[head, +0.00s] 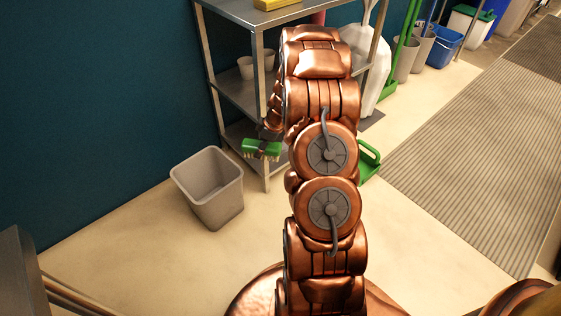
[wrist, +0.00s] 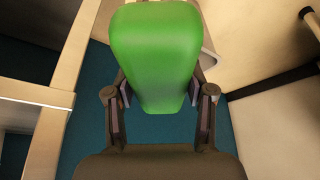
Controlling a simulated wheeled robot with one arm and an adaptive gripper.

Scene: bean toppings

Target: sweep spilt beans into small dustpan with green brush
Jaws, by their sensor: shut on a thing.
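The green brush (head: 264,148), with pale bristles below, is held up off the floor left of my arm in the head view. In the wrist view the brush (wrist: 157,50) is a large green block between the two fingers of my gripper (wrist: 159,98). My gripper is shut on it. A green dustpan (head: 370,161) shows to the right of my arm in the head view, with its left part hidden by the arm. I see no beans in either view; my arm covers much of the middle floor.
A grey bin (head: 209,188) stands on the floor left of the brush. A metal shelf rack (head: 240,100) with pots stands behind the brush. A ridged grey mat (head: 475,150) lies at the right, and several buckets line the back. The front left floor is clear.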

